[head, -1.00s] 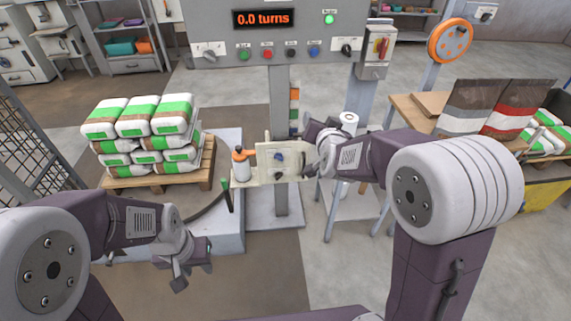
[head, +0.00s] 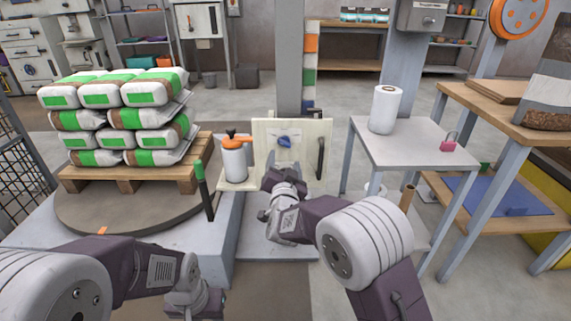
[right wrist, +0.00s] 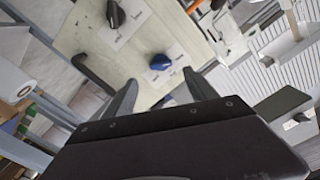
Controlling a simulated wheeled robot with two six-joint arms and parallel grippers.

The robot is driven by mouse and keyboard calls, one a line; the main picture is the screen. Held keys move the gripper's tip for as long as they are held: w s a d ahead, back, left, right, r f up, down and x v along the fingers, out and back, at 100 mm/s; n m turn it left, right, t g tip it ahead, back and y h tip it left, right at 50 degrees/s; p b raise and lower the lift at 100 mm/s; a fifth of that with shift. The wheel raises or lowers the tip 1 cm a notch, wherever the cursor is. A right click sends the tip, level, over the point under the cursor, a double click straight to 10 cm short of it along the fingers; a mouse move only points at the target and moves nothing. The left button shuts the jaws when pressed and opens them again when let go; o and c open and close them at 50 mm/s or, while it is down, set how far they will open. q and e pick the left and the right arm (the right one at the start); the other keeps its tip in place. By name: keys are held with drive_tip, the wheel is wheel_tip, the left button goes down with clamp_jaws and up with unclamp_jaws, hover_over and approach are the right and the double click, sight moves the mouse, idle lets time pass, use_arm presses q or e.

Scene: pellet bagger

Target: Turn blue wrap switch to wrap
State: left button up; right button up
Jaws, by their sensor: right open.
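The blue wrap switch (head: 284,141) is a small knob on a cream panel (head: 262,133). It also shows in the right wrist view (right wrist: 162,61), with a dark knob (right wrist: 115,14) on the same panel. My right gripper (head: 286,160) is in front of the panel, just below the blue switch. In the right wrist view its two fingers (right wrist: 163,88) are apart and empty, with the switch beyond the gap between them; I see no contact. My left gripper (head: 192,303) is low at the bottom edge, and its jaws do not show clearly.
A white bottle with an orange top (head: 234,160) stands left of the panel, and a black handle (head: 320,158) is on its right side. A pallet (head: 130,178) of bags is at left. A grey table (head: 425,145) with a white roll (head: 385,108) is at right.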

sight(285, 145)
drive_tip(key=w+p, duration=0.4)
drive_tip(key=w, duration=0.3)
drive_tip(key=shift+w, duration=0.35)
drive_tip(key=shift+w+r, duration=0.15)
drive_tip(key=shift+w, duration=0.5)
drive_tip(key=c, duration=1.4)
